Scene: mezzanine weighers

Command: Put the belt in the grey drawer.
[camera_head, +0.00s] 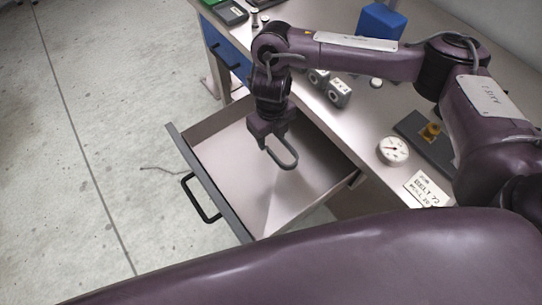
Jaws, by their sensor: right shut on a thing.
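The belt (292,165) is a small dark closed loop. My right gripper (271,136) is shut on one end of it, and the rest of the loop sticks out below the fingers. The grey drawer (210,188) is pulled open below the table, with a black handle on its front panel. The gripper and belt are over the open inside of the drawer. I cannot tell whether the belt touches the drawer floor. The drawer floor that shows is bare. My left gripper is not in view.
The table top (345,140) carries a round dial (393,150), a printed card (427,190), a dark plate with a brass piece (431,132), small grey blocks (338,92) and a blue box (381,21). A blue drawer (226,50) is beyond the grey one. Open floor lies left.

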